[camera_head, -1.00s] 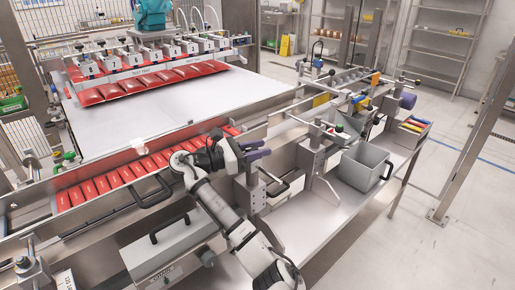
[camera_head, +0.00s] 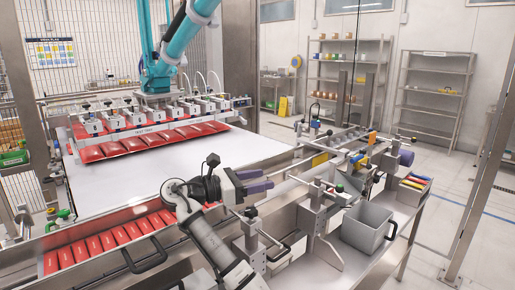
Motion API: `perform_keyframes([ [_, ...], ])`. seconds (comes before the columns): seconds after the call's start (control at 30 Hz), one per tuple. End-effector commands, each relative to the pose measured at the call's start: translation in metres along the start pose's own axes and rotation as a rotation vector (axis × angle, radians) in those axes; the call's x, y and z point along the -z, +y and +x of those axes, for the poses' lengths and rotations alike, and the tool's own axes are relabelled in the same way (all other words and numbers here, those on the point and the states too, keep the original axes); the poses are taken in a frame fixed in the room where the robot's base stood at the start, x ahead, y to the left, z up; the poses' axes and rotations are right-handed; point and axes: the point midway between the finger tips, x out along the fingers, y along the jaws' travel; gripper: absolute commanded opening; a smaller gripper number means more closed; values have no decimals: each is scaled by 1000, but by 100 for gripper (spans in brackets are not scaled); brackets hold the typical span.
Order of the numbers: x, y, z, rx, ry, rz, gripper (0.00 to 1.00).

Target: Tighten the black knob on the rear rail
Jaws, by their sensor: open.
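My gripper (camera_head: 262,180) is in the middle of the head view, with its two purple-grey fingers pointing right, above the near edge of the machine. It is open, with nothing visible between the fingers. A black knob (camera_head: 250,212) shows just below it on a metal clamp post, apart from the fingers. Other small dark knobs and handles stand on the rails further right and back, including a black-ended lever (camera_head: 316,106). I cannot tell for certain which of these is the black knob on the rear rail.
A grey bin (camera_head: 368,228) stands on the right shelf, beside a tray of coloured handles (camera_head: 410,187). Red packs (camera_head: 120,236) lie in a row at the left front.

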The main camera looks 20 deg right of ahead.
Motion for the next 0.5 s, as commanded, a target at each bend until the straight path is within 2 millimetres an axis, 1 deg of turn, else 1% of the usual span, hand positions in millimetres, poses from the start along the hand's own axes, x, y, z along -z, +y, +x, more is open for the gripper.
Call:
perform_keyframes([
  [0.03,-13,0,0,-1,-2,4,55],
  [0.2,-55,0,-1,0,-3,4,55],
  [0.3,-75,0,0,0,-2,2,55],
  [0.4,-91,0,0,-1,-1,1,55],
  [0.5,-101,0,0,1,-1,0,55],
])
